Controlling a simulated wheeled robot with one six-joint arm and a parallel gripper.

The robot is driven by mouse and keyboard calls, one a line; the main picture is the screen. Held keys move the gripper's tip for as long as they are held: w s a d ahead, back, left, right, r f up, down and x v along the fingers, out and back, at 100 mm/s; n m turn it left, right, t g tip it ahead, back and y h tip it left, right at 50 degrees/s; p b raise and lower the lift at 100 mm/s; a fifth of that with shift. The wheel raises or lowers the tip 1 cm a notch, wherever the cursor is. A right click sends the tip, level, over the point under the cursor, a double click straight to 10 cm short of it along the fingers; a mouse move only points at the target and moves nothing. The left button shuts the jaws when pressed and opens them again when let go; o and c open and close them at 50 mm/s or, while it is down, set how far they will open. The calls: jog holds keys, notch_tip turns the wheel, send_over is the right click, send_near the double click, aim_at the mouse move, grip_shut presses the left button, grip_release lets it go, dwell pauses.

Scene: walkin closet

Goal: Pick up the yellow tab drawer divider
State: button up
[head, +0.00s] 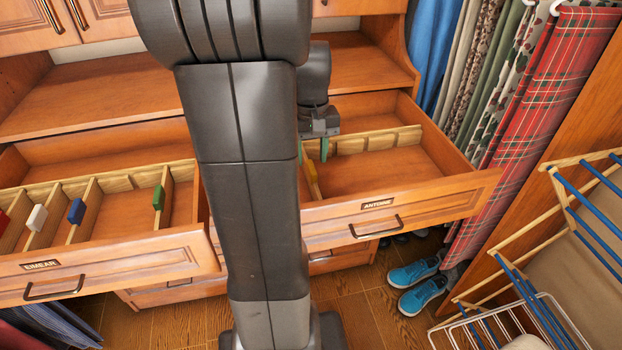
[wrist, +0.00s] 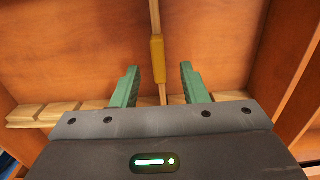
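The yellow tab drawer divider shows its yellow tab (head: 312,179) in the open drawer labelled ANTOINE, partly hidden behind my arm in the head view. In the wrist view the yellow tab (wrist: 157,48) sits on a thin wooden strip that runs up the picture. My gripper (head: 317,149) is over the back part of that drawer. In the wrist view its two green fingers (wrist: 160,82) are spread apart, with the strip's near end showing between them and the tab just beyond the fingertips. The gripper holds nothing.
The ANTOINE drawer (head: 440,206) has a slotted rail (head: 380,140) at its back and free floor to the right. The EIMEAR drawer (head: 130,265) on the left holds dividers with red, white, blue (head: 76,211) and green (head: 158,197) tabs. Hanging clothes (head: 535,110) are at right.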

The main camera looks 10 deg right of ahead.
aim_at(312, 167)
jog(key=shift+d+f+p, duration=0.1)
jog(key=shift+f+p, duration=0.25)
jog(key=shift+f, duration=2.85)
jog(key=shift+c, duration=0.2)
grip_shut()
